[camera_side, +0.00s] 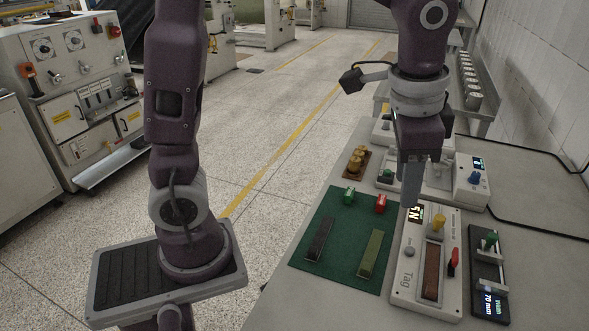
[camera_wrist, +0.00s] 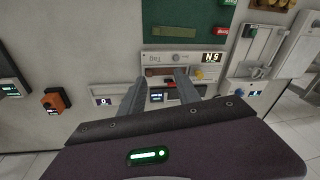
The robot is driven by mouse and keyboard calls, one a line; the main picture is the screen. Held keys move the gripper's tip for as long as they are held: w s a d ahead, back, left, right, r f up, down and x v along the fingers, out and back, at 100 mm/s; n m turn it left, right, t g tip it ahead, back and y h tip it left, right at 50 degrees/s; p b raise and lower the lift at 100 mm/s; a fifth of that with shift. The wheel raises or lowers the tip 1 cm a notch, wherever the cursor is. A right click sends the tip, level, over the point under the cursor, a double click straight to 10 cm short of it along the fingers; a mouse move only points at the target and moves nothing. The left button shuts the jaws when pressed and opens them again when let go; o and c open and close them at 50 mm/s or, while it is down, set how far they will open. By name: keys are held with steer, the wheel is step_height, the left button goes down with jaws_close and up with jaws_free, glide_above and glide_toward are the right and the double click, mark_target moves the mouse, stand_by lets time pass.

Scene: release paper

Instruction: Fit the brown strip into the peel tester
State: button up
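The brown strip (camera_side: 432,270) lies lengthwise in the recessed bed of the white peel tester (camera_side: 402,284), and I cannot tell whether it is clamped. The tester has a yellow knob (camera_side: 438,223) at the bed's far end, a red lever (camera_side: 453,262) on its right side and a lit display at its far left corner. My gripper (camera_side: 410,198) points down, above the tester's far end in the side view. In the wrist view my gripper (camera_wrist: 160,78) has its two fingers apart with nothing between them. The strip (camera_wrist: 160,71) shows partly beyond the fingers.
A green mat (camera_side: 298,258) left of the tester bears a dark strip (camera_side: 320,239), an olive strip (camera_side: 371,254) and small green and red blocks. A black device (camera_side: 489,300) with a display stands right. Another white instrument (camera_side: 464,198) stands behind. The near bench is clear.

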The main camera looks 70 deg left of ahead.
steer(key=s+a+r+n+t, duration=0.1)
steer(key=s+a+n, duration=0.2)
steer(key=s, duration=0.5)
steer(key=s+a+r+n+t, duration=0.1)
steer(key=s+a+n+t, duration=0.1)
steer(key=s, duration=0.7)
steer(key=shift+s+a+n, duration=0.15)
steer(key=shift+a+n, duration=0.35)
steer(key=shift+a, duration=0.45)
